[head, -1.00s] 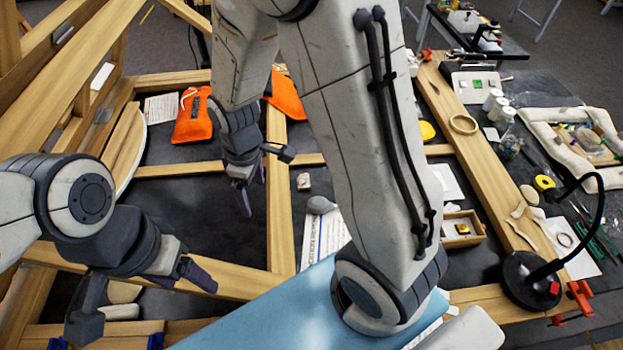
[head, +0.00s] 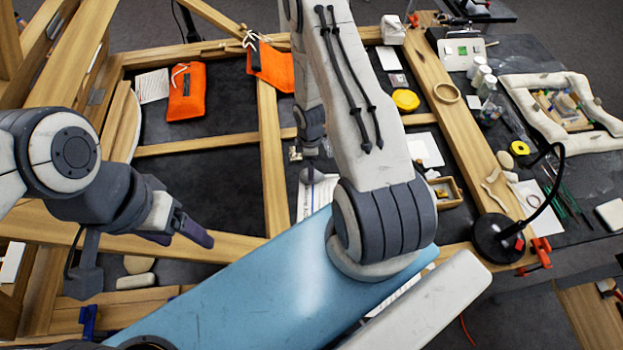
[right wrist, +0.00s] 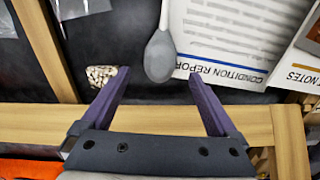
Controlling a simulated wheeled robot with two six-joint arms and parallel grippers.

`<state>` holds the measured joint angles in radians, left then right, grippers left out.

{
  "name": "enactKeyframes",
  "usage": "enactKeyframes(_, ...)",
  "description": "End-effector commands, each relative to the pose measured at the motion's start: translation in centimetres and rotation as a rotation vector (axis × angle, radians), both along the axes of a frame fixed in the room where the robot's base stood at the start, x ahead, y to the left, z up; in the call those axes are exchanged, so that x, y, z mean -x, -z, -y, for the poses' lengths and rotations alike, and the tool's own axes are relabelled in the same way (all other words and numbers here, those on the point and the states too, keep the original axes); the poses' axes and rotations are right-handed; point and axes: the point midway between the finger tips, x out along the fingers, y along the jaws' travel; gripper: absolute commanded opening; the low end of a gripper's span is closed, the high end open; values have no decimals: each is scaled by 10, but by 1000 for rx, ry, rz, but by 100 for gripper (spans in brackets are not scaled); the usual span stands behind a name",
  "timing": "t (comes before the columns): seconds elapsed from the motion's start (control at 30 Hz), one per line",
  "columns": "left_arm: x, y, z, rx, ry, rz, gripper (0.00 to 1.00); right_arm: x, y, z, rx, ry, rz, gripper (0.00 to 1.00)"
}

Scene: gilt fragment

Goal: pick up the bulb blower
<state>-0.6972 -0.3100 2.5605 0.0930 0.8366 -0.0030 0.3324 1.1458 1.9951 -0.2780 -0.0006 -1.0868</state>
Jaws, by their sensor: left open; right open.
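The bulb blower (right wrist: 159,55) is grey, with a round bulb and a thin pale nozzle pointing up in the right wrist view. It lies on the dark surface beside a condition report sheet (right wrist: 215,45). It also shows in the head view (head: 311,176), partly hidden by my right arm. My right gripper (right wrist: 160,80) is open and empty. Its purple fingertips are on either side of the bulb's rounded end in the picture; the height gap is unclear. My left gripper (head: 145,268) is open and empty over the wooden frame at the left, far from the blower.
Wooden frame bars (head: 271,160) cross the dark surface. Orange pouches (head: 187,91) lie at the back. A black lamp (head: 498,238) stands at the right.

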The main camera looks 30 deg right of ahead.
Motion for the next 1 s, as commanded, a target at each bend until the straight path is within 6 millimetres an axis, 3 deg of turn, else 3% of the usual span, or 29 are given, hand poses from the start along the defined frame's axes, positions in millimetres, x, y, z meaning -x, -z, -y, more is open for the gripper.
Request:
enactKeyframes(0.03,0,9,0,0,0,0,71,0,9,0,0,0,0,94)
enactKeyframes(0.37,0,23,0,1,1,1,71,1,22,1,0,2,-1,94)
enactKeyframes(0.7,0,65,0,1,5,1,71,3,62,4,0,1,-1,94)
enactKeyframes(1.0,0,65,0,1,6,1,71,3,62,4,0,1,-1,94)
